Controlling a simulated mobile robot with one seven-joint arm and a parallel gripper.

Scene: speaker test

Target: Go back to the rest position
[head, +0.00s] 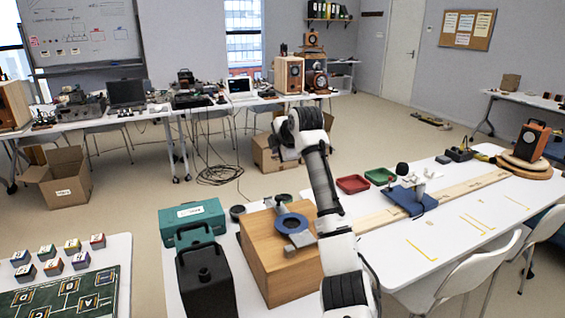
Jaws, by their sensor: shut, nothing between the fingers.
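My white and black arm (322,190) rises from the bottom edge, right of centre, and bends at a dark joint near the top. Its fingers cannot be made out, so my gripper is not visible. The arm passes in front of the right side of a wooden box (262,262) on the near table. A blue ring with a grey part (290,223) lies on top of that box. I see nothing held by the arm.
A black case (205,283) and a green case (192,220) stand left of the box. Red (353,184) and green (380,176) trays, a blue stand (411,200) and a wooden board (465,188) lie to the right. White chairs (450,283) line the right edge. Open floor lies beyond.

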